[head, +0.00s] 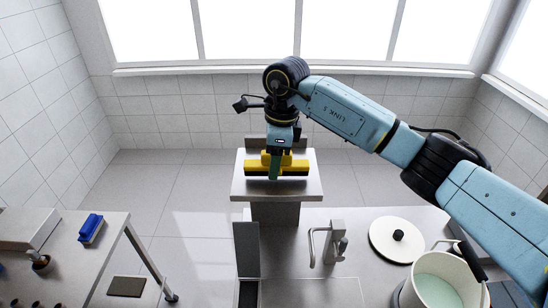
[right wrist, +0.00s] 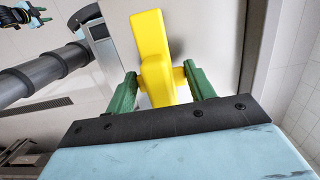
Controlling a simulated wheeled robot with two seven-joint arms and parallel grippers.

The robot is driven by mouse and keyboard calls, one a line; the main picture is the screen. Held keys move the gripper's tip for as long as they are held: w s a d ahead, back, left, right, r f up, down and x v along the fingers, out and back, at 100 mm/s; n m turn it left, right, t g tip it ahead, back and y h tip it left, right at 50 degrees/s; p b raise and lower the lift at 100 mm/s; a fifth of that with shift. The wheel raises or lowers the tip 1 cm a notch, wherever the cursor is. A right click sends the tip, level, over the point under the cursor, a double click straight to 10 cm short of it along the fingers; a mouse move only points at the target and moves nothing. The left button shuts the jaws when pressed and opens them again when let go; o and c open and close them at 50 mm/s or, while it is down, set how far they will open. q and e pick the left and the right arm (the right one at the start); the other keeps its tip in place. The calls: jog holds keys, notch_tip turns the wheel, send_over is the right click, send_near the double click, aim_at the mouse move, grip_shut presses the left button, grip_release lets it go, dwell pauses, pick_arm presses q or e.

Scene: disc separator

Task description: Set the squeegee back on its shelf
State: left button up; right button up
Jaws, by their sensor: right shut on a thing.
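The squeegee (head: 249,167), yellow with a dark strip along its front, lies crosswise over the small steel shelf (head: 308,187) at the middle back of the head view. My right gripper (head: 275,167) comes down on it from above, its green fingers shut on the yellow handle. In the right wrist view, the yellow handle (right wrist: 155,50) stands between the two green fingertips (right wrist: 160,80), which touch it on both sides. I cannot tell whether the squeegee touches the shelf top. My left gripper does not show in the head view.
A steel counter with a tap (head: 337,243), a round white lid (head: 396,240) and a white pot (head: 437,290) stands in front and to the right. A side table with a blue brush (head: 91,228) is at left. Open floor lies between table and shelf.

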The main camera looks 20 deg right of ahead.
jog(key=shift+f, duration=0.6)
jog(key=o, duration=1.6)
jog(key=shift+r, duration=0.15)
jog(key=shift+r, duration=0.35)
pick_arm(q)
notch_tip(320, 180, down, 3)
jog(key=b, duration=0.3)
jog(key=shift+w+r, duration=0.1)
pick_arm(e)
jog(key=r, duration=0.3)
jog(key=d+r, duration=0.1)
jog(key=r, duration=0.7)
jog(key=shift+s+d+r, duration=0.2)
jog(key=shift+d, duration=0.05)
